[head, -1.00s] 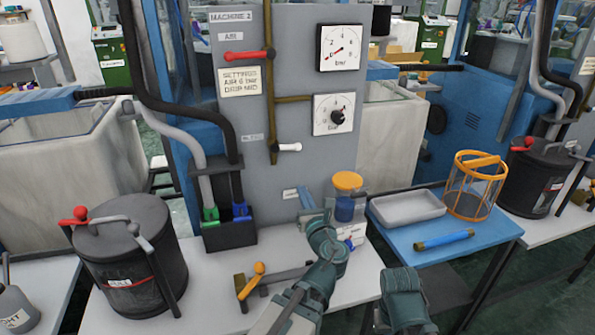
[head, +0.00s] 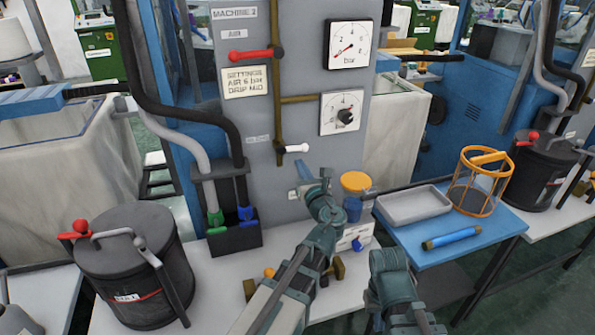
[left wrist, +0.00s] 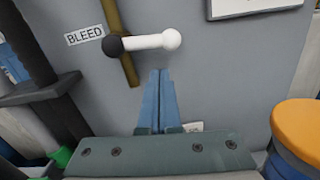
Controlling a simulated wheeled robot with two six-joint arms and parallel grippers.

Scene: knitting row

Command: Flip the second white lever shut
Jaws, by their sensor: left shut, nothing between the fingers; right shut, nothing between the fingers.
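A white lever (head: 295,148) with a dark pivot sits on a vertical brass pipe (head: 278,110) on the grey machine panel. Its handle points sideways to the right, across the pipe. In the left wrist view the white lever (left wrist: 160,42) is next to a BLEED label (left wrist: 85,34). My left gripper (head: 302,168) is just below the lever, apart from it. Its blue fingers show together and empty in the left wrist view (left wrist: 160,75). Only one white lever is clear on this panel. Part of my right arm shows at the lower right; I make out no fingers.
An orange-lidded jar (head: 355,182) stands right of my left gripper. A black hose holder (head: 235,238) and dark pot (head: 135,262) are on the left.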

